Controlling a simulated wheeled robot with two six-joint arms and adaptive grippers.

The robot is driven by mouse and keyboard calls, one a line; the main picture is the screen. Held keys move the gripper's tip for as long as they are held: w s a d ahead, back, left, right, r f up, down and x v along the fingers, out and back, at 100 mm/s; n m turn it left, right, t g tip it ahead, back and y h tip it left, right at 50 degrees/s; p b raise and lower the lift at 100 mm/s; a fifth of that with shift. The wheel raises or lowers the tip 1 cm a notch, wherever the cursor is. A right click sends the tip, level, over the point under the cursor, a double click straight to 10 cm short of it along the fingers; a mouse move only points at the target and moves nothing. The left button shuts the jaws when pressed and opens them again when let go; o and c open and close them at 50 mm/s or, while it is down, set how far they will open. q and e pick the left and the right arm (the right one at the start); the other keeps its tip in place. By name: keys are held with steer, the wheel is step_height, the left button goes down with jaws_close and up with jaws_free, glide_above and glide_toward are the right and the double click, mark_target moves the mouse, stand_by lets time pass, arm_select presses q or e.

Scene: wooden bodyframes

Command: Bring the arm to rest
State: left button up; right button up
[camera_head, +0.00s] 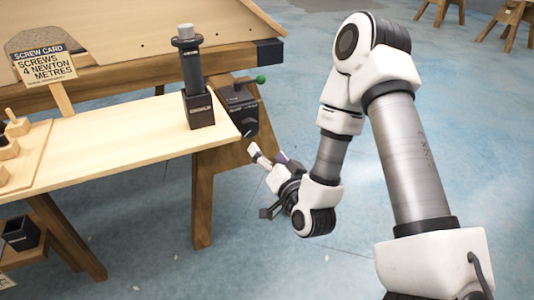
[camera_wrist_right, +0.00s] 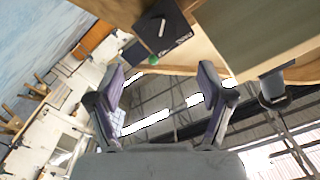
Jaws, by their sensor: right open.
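My right arm comes in from the right in the head view, bent high and then down. My right gripper (camera_head: 268,182) hangs beside the right end of the wooden bench, apart from it and over open floor. In the right wrist view the gripper (camera_wrist_right: 165,85) is open, its two fingers spread with nothing between them. My left gripper is not in view in either picture.
A dark cylindrical tool stands upright in a black holder (camera_head: 200,110) on the bench (camera_head: 110,140). A black box with a green knob (camera_head: 240,97) is at the bench's end. A screw card (camera_head: 43,65) stands left. Blue floor (camera_head: 480,150) is open at right.

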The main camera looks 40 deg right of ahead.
steer(key=s+a+f+n+g+y+p, duration=0.25)
steer(key=s+a+f+g, duration=0.2)
steer(key=f, duration=0.45)
steer(key=s+a+f+n+g+y+p, duration=0.25)
steer(key=s+a+f+n+g, duration=0.2)
steer(key=f, duration=0.45)
steer(key=s+a+f+n+g+h, duration=0.1)
steer(key=s+f+g, duration=0.3)
steer(key=s, duration=0.3)
steer(key=s+a+f+n+g, duration=0.1)
steer(key=s+f+g, duration=0.3)
steer(key=s, duration=0.4)
arm_select(q)
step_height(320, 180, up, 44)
steer(key=p, duration=3.8)
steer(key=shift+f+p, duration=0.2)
steer(key=shift+p, duration=0.15)
arm_select(e)
step_height(320, 180, up, 38)
steer(key=shift+s+a+g, duration=0.15)
steer(key=shift+s+g, duration=0.15)
steer(key=shift+s, duration=0.1)
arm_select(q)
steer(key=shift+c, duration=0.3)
arm_select(e)
steer(key=shift+c, duration=0.3)
